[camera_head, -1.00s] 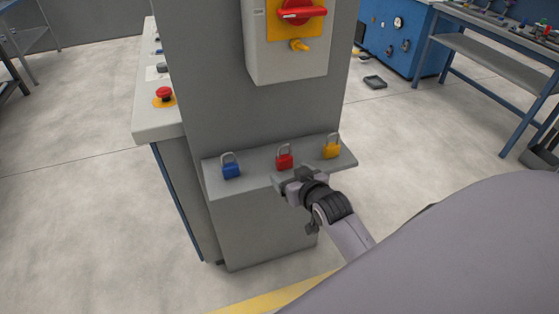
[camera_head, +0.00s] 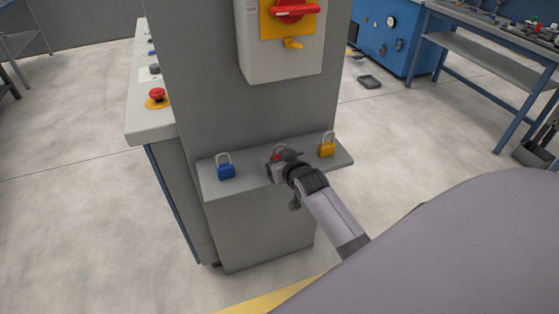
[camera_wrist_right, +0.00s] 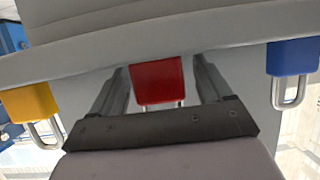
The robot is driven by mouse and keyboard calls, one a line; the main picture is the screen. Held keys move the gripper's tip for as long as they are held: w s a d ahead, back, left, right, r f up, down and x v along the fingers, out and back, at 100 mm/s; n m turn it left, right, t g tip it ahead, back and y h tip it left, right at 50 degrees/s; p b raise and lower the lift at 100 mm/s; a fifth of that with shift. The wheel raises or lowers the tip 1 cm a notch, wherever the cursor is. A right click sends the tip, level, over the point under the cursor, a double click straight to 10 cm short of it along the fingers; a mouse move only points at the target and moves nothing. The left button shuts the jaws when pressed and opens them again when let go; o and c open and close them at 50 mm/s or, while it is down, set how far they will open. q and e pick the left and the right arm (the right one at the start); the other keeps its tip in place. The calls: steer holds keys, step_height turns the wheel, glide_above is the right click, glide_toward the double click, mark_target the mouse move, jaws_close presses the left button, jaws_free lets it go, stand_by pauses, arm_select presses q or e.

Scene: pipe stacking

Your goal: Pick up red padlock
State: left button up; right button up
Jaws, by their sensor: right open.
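The red padlock (camera_head: 276,157) sits on the grey shelf (camera_head: 205,183) in the head view, mostly hidden behind my right gripper (camera_head: 279,162). In the right wrist view the red padlock (camera_wrist_right: 157,82) shows between the two fingers of my right gripper (camera_wrist_right: 160,78). The fingers are open, one on each side of its body, with a visible gap on the right side. I cannot tell whether the left finger touches it. The padlock's shackle is partly hidden by the gripper body. My left gripper is not in view.
A blue padlock (camera_head: 225,170) stands to the left on the shelf and a yellow padlock (camera_head: 327,148) to the right. A grey box with a red rotary switch (camera_head: 291,11) hangs above the shelf. A red emergency button (camera_head: 157,95) sits on the panel at left.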

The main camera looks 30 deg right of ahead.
steer(key=shift+w, duration=0.15)
steer(key=c, duration=1.1)
step_height(320, 180, up, 10)
steer(key=shift+p, duration=0.5)
